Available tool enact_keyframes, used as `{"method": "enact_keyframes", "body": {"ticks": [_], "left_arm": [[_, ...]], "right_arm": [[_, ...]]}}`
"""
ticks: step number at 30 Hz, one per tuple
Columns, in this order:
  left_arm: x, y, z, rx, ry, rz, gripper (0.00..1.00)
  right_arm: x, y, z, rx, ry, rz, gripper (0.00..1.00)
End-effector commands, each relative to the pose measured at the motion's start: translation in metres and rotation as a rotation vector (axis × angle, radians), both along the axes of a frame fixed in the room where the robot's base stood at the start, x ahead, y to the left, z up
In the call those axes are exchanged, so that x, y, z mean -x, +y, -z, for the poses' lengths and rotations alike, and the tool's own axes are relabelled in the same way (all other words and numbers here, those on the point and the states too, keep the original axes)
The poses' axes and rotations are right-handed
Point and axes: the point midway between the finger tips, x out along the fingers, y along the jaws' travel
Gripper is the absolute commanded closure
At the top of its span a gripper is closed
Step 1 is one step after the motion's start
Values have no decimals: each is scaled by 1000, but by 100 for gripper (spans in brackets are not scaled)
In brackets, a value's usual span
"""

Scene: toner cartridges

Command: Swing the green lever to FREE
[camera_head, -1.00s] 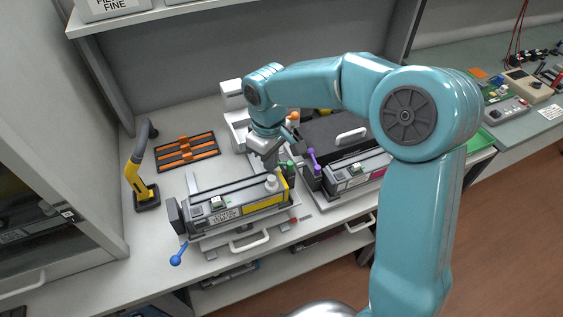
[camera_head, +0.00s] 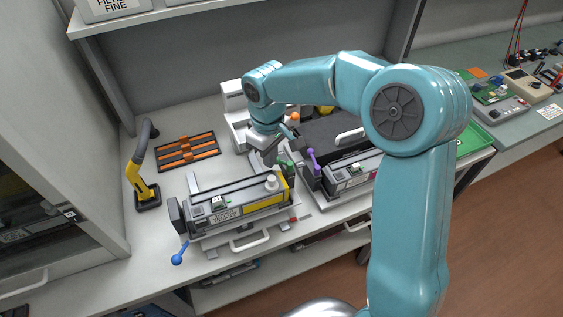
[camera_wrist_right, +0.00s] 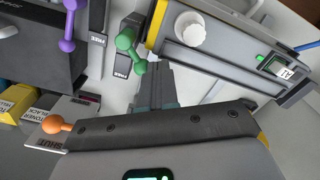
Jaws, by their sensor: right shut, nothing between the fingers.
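The green lever (camera_head: 289,169) stands at the right end of the yellow-striped toner cartridge (camera_head: 235,203) in the head view. In the right wrist view the green lever (camera_wrist_right: 129,43) shows a knob at each end of a short arm, beside a label plate (camera_wrist_right: 121,64) whose text is hard to read. My right gripper (camera_head: 271,160) is shut and empty, just left of the lever. In the wrist view its fingertips (camera_wrist_right: 157,72) are close beside the lever's lower knob; I cannot tell whether they touch. My left gripper is not in view.
A purple lever (camera_head: 313,158) stands right of the green one, by the magenta-striped cartridge (camera_head: 354,174). A blue lever (camera_head: 178,256) sticks out at the front left. An orange-knobbed lever (camera_wrist_right: 55,124) shows in the wrist view. A yellow-handled tool (camera_head: 141,180) stands at left.

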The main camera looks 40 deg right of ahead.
Motion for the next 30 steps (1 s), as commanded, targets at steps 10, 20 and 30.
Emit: {"method": "enact_keyframes", "body": {"ticks": [10,20,30], "left_arm": [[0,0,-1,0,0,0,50],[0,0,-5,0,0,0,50],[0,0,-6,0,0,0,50]], "right_arm": [[-2,-1,0,0,0,0,100],[-7,-6,0,0,-1,0,100],[-8,-7,0,0,0,0,100]]}}
